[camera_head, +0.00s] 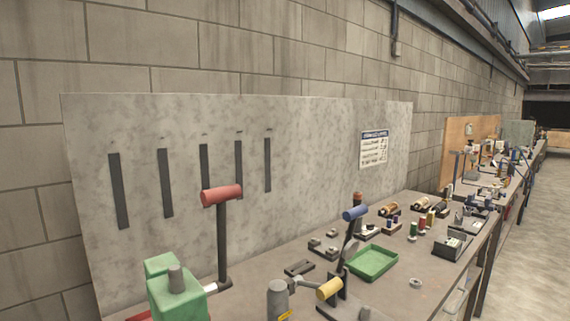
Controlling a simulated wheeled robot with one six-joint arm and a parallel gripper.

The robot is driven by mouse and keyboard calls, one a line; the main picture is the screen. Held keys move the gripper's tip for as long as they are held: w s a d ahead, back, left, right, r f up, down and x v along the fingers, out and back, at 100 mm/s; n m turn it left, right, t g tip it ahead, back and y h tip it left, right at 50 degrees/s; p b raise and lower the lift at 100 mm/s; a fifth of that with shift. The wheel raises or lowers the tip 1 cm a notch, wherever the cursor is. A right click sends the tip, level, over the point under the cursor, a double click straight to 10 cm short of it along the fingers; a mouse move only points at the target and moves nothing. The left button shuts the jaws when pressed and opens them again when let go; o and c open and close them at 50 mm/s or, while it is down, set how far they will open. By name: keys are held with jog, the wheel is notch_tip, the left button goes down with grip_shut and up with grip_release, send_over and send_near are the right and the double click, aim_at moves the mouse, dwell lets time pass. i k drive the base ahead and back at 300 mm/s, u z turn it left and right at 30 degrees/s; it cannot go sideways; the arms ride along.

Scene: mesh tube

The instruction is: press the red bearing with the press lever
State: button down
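A lever with a red cylindrical handle (221,195) on a dark upright arm stands at the near left of the bench. A lever with a blue handle (355,213) stands further right, its arm tilted. A lever with a yellow handle (329,289) sits low at the front. I cannot tell which of these is the press lever. I cannot make out a red bearing; a small red piece (422,222) stands among coloured pieces on the right, too small to identify. My gripper is not in view.
A green block-shaped device (176,290) stands at the front left, beside a grey cylinder (278,299). A green tray (372,262) lies mid-bench, with a small grey ring (415,283) to its right. A grey backboard (310,150) rises behind. The bench's right front is mostly clear.

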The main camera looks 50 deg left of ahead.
aim_at(218, 196)
jog(key=i, duration=1.5)
jog(key=u, duration=3.45)
jog(key=i, duration=0.5)
